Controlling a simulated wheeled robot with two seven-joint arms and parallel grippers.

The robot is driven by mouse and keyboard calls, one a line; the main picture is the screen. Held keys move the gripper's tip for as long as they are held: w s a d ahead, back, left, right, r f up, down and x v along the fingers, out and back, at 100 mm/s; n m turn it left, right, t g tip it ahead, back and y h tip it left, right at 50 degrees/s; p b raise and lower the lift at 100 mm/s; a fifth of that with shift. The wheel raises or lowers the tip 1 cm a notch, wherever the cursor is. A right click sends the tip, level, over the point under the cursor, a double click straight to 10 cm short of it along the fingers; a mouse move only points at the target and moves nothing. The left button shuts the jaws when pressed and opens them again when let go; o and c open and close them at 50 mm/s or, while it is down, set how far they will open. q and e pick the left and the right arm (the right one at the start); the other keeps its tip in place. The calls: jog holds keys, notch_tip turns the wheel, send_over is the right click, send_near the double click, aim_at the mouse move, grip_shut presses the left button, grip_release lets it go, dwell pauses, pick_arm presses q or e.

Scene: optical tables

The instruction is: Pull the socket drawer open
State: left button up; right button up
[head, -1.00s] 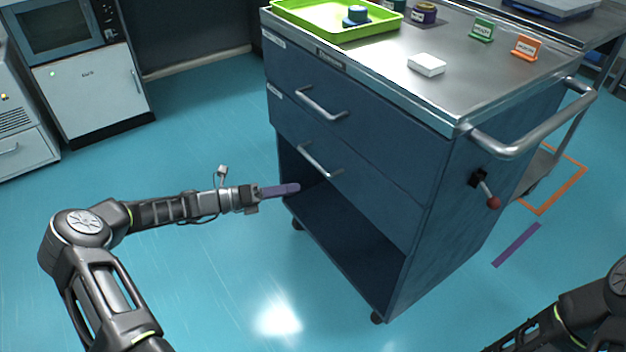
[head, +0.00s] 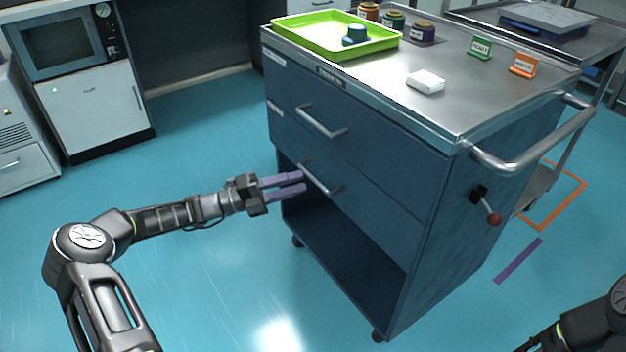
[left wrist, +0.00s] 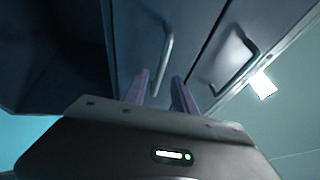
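The blue cart (head: 440,240) has an upper drawer (head: 370,138) and a lower drawer (head: 375,195), both flush with its front. The labels at their left edges are too small to read, so I cannot tell which is the socket drawer. The upper handle (head: 322,122) and lower handle (head: 320,178) are metal bars. My left gripper (head: 302,183) has its purple fingers apart and empty, at the left end of the lower handle. In the left wrist view the lower handle (left wrist: 167,62) lies just beyond and between the fingertips (left wrist: 160,80); contact is unclear. My right gripper is out of view.
On the cart top are a green tray (head: 300,42) with a blue object, a white box (head: 426,82), several jars and two label stands. A push bar (head: 530,155) and a red-knobbed lever (head: 493,218) stick out at the right. Below the drawers is an open bay (head: 350,262).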

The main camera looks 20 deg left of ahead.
aim_at(313, 176)
pick_arm(q)
jog(key=b+x, duration=0.1)
jog(key=x, duration=0.4)
grip_shut()
dwell(1.4)
